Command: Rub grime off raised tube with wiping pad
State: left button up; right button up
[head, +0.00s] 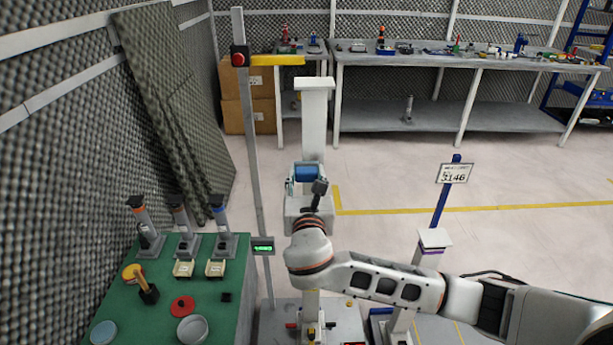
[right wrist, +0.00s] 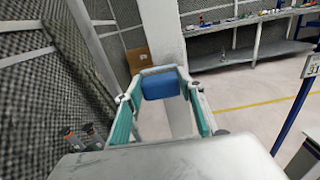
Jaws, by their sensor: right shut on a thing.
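The wiping pad is a blue block (head: 307,172), held at the fingertips of my right gripper (head: 305,178). In the right wrist view the blue pad (right wrist: 160,85) sits between the teal fingers of the gripper (right wrist: 161,84), which are shut on it. A tall pale upright tube (head: 314,125) with a flat cap stands just beyond the pad; it also shows behind the pad in the right wrist view (right wrist: 165,35). The pad overlaps the tube in both views, and I cannot tell whether they touch. Grime is not clear on the tube. My left gripper is out of view.
A green table (head: 222,295) at left holds several upright tools and dishes. A grey pole with a red button (head: 239,60) and yellow arm stands left of the tube. A blue post with a sign (head: 454,173) stands at right. Open floor lies behind, before a grey workbench (head: 450,60).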

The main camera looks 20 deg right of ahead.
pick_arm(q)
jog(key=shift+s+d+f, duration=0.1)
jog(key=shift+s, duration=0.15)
pick_arm(e)
jog(key=shift+w+d, duration=0.1)
jog(key=shift+w, duration=0.1)
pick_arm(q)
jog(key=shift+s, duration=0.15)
pick_arm(e)
jog(key=shift+w, duration=0.25)
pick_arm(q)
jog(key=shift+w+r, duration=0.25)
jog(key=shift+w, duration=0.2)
pick_arm(e)
jog(key=shift+w+d, duration=0.15)
jog(key=shift+w, duration=0.35)
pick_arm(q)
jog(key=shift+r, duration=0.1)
pick_arm(e)
jog(key=shift+d, duration=0.1)
